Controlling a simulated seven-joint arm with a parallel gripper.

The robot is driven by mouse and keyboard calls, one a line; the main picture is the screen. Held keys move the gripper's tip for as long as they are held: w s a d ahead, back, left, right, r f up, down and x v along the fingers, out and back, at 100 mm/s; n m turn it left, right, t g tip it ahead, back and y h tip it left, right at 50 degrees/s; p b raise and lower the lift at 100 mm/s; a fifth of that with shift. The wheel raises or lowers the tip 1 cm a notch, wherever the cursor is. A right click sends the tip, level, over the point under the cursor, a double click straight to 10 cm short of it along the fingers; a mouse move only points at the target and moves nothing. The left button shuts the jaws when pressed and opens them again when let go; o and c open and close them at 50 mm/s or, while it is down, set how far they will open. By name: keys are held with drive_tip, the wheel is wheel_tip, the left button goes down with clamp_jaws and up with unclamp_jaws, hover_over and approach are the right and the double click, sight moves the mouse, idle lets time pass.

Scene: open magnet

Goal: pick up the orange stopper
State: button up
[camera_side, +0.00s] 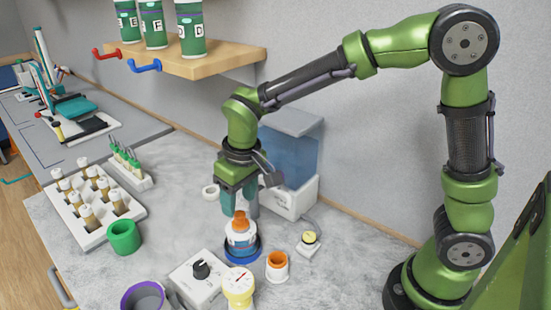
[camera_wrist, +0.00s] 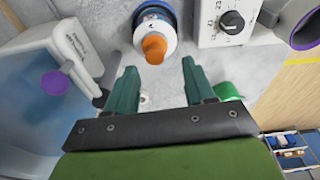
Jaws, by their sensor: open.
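The bottle stands on a round blue base (camera_side: 243,257). My gripper (camera_side: 239,207) is open and points down just above the stopper. In the wrist view, the stopper (camera_wrist: 155,46) shows beyond the open fingertips (camera_wrist: 158,66), roughly centred between them. In the side view the near finger partly overlaps the area behind the stopper, so the exact height gap is hard to tell.
A white dial box (camera_side: 200,275), a round gauge (camera_side: 238,284) and a white cup with an orange inside (camera_side: 277,266) stand close in front. A green cup (camera_side: 124,237) and a vial rack (camera_side: 93,205) are left. A blue-tank machine (camera_side: 290,165) stands behind. A shelf (camera_side: 200,62) hangs above.

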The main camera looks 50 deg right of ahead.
sight(240, 214)
drive_tip(key=f, duration=0.5)
drive_tip(key=shift+w+d+f, duration=0.1)
drive_tip(key=shift+w+d, duration=0.25)
drive_tip(key=shift+w, duration=0.05)
clamp_jaws()
